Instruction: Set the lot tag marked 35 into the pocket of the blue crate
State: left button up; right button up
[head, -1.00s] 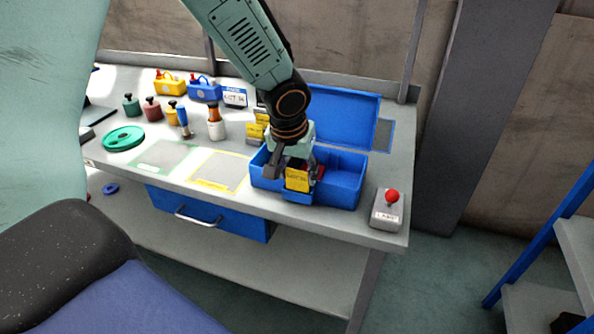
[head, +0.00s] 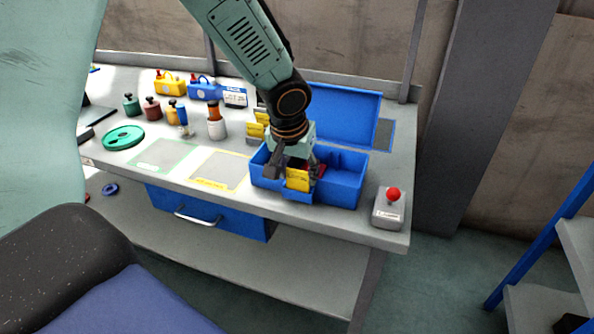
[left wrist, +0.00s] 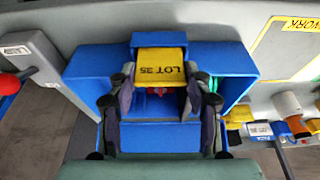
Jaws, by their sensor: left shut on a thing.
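The yellow lot tag (head: 298,178) reads LOT 35 in the left wrist view (left wrist: 161,68). My left gripper (head: 295,172) is shut on it, with one finger at each side of the tag. The tag stands at the front wall of the open blue crate (head: 346,188), at the small blue pocket (head: 297,196) there. The tag's lower edge meets the pocket in the head view; how deep it sits inside cannot be told. The crate also fills the middle of the left wrist view (left wrist: 100,62). My right gripper is not in view.
A grey box with a red knob (head: 389,208) stands right of the crate. Other yellow tags (head: 255,131) stand behind the gripper on the left. Bottles (head: 216,122), weights and a green disc (head: 124,138) stand further left. The outlined yellow area (head: 220,170) is clear.

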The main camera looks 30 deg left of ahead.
pick_arm(q)
jog(key=o, duration=0.4)
jog(key=shift+s+f, duration=0.2)
jog(key=shift+f, duration=0.1)
jog(key=o, duration=0.5)
jog(key=shift+w+f, duration=0.1)
jog(key=shift+w, duration=0.05)
jog(key=shift+o, duration=0.3)
jog(key=o, duration=0.3)
jog(key=shift+w, duration=0.1)
jog(key=shift+r, duration=0.2)
